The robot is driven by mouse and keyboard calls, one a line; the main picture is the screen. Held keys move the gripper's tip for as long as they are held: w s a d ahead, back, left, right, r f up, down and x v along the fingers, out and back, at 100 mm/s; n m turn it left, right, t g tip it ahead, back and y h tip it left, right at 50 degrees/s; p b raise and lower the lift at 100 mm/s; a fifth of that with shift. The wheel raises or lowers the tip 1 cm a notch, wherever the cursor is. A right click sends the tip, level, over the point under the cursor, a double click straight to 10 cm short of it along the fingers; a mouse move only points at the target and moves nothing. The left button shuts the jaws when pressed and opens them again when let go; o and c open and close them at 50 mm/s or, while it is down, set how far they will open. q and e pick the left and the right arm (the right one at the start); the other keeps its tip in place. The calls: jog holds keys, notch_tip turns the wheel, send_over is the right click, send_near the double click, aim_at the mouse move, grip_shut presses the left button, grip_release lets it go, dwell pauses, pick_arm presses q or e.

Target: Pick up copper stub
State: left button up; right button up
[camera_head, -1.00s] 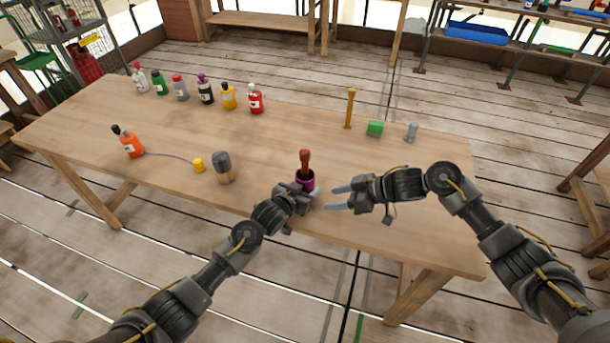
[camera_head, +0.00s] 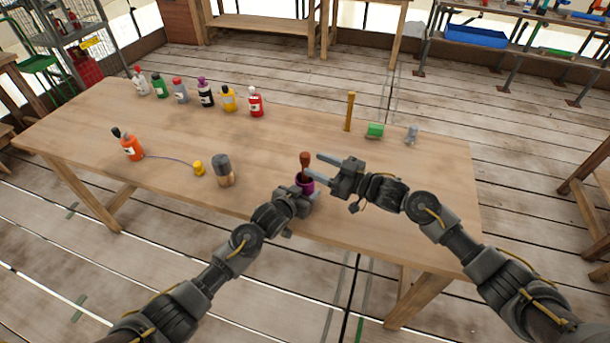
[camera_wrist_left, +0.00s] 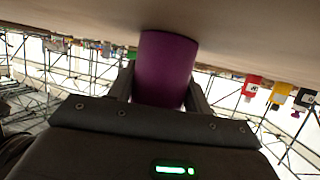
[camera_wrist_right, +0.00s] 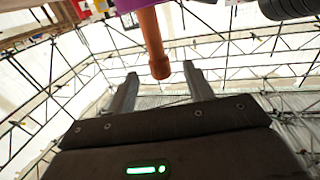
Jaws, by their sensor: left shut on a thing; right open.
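The copper stub (camera_head: 305,160) is a brown-orange peg standing upright out of a purple cup (camera_head: 305,185) near the table's front edge. Its lower end is hidden inside the cup. My left gripper (camera_head: 300,194) is shut on the purple cup, which fills the space between its fingers in the left wrist view (camera_wrist_left: 165,70). My right gripper (camera_head: 319,168) is open and empty, just right of the stub with its fingers pointing at it. In the right wrist view the stub's knobbed end (camera_wrist_right: 159,67) appears between the two fingertips, not gripped.
A dark-topped wooden cylinder (camera_head: 223,171), a yellow piece (camera_head: 198,168) and an orange bottle (camera_head: 131,147) stand left on the table (camera_head: 270,140). Several bottles line the back left. A yellow post (camera_head: 349,111), green block (camera_head: 375,130) and grey piece (camera_head: 411,135) stand back right.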

jog(key=x, duration=0.6)
jog(key=shift+w+a, duration=0.2)
jog(key=shift+a, duration=0.1)
grip_shut()
